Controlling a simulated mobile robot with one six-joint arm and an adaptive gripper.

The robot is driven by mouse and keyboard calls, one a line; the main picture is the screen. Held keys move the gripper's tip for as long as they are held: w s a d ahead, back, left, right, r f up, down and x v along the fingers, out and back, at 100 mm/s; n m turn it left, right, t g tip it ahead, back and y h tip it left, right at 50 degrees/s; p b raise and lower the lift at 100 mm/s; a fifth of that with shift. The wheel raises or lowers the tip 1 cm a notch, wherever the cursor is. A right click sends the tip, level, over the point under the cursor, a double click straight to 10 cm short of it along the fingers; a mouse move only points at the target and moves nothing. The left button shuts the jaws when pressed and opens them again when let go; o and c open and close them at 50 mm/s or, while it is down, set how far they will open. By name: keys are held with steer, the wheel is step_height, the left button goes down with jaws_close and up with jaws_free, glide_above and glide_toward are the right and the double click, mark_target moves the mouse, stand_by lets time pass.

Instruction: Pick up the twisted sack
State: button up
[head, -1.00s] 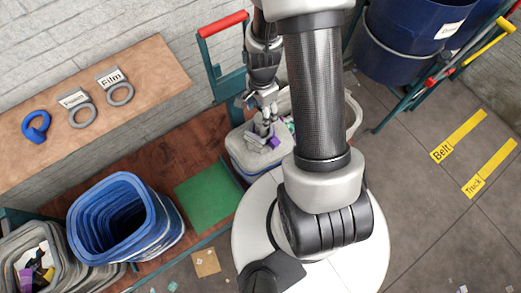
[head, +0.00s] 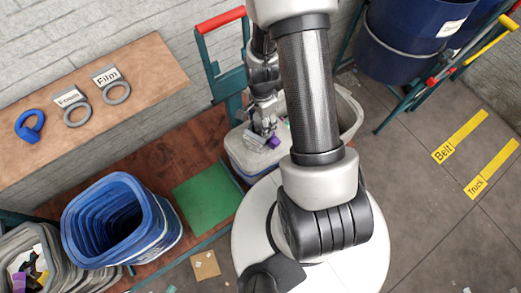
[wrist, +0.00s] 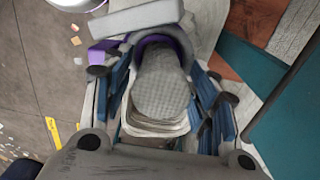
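My gripper (wrist: 160,90) points down over a grey and blue bin (head: 246,163) in the head view. In the wrist view its fingers are spread, with a grey textured oval piece (wrist: 162,85) lying between them. I cannot tell whether they touch it. A purple piece (wrist: 105,50) curls around the far end of the grey piece, and a pale grey block (wrist: 140,17) lies beyond. The purple piece also shows in the head view (head: 274,142). I cannot tell which of these is the twisted sack; the gripper partly hides the bin's contents.
Blue stacked bins (head: 160,225) and a green mat (head: 203,200) are on the left of the bin. A wooden shelf (head: 150,75) holds labelled rings. A teal cart with a red handle (head: 221,20) stands behind.

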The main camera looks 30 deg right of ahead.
jaws_close()
stand_by(0.5)
stand_by(0.3)
